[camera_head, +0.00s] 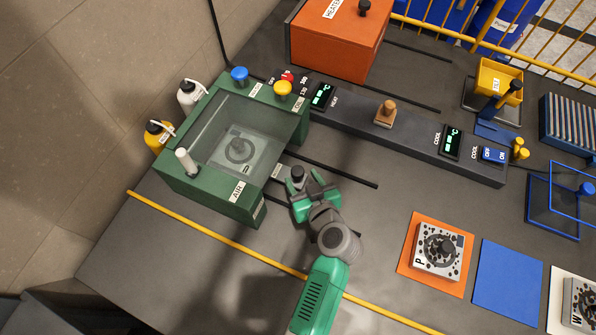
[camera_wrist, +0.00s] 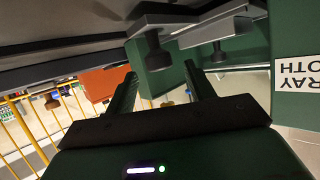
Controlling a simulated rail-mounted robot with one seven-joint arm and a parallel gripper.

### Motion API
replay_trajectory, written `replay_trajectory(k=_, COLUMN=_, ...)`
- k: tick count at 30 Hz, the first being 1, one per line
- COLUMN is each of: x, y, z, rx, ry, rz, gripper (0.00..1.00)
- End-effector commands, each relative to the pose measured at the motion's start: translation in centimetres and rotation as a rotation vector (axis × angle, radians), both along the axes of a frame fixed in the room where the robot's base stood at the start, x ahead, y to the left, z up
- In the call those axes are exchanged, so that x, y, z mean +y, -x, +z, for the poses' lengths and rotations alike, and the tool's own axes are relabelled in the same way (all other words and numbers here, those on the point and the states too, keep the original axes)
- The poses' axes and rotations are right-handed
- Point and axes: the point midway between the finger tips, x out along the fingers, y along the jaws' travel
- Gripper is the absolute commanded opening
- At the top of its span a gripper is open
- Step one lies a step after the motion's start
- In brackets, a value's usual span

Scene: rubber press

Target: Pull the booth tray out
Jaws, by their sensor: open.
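The green booth (camera_head: 210,190) stands at left with a clear top; a round dark piece shows inside. The booth tray's labelled front end (camera_head: 281,172) sticks out of the booth's right side, with a dark upright knob (camera_head: 297,173). My gripper (camera_head: 309,187) is open and empty right by this knob. In the wrist view, which looks upside down, my gripper (camera_wrist: 160,70) has a dark knob (camera_wrist: 152,50) between or just beyond its fingers; I cannot tell which. A second knob shape shows to its right.
Dark rails (camera_head: 335,169) run along the table right of the booth. A grey control strip (camera_head: 400,130) lies behind. An orange heater (camera_head: 337,40) stands at the back. An orange mat (camera_head: 408,262) with a patterned block and a blue mat (camera_head: 508,278) lie at right.

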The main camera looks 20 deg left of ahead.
Motion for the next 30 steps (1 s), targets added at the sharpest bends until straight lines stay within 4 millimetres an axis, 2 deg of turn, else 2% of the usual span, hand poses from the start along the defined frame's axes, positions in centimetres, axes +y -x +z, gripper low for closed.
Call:
replay_trajectory(k=6, x=2.3, y=-2.3, z=-1.5, rx=-0.001, ry=0.001, rz=0.000, gripper=0.54)
replay_trajectory(k=16, x=2.8, y=-2.9, z=-1.6, rx=0.000, ry=0.001, rz=-0.002, gripper=0.54)
replay_trajectory(k=17, x=2.8, y=-2.9, z=-1.6, rx=-0.001, ry=0.001, rz=-0.003, gripper=0.52)
replay_trajectory(k=25, x=2.8, y=-2.9, z=-1.6, rx=-0.001, ry=0.001, rz=-0.003, gripper=0.00)
replay_trajectory(k=30, x=2.8, y=-2.8, z=-1.7, rx=-0.001, ry=0.001, rz=0.000, gripper=0.00)
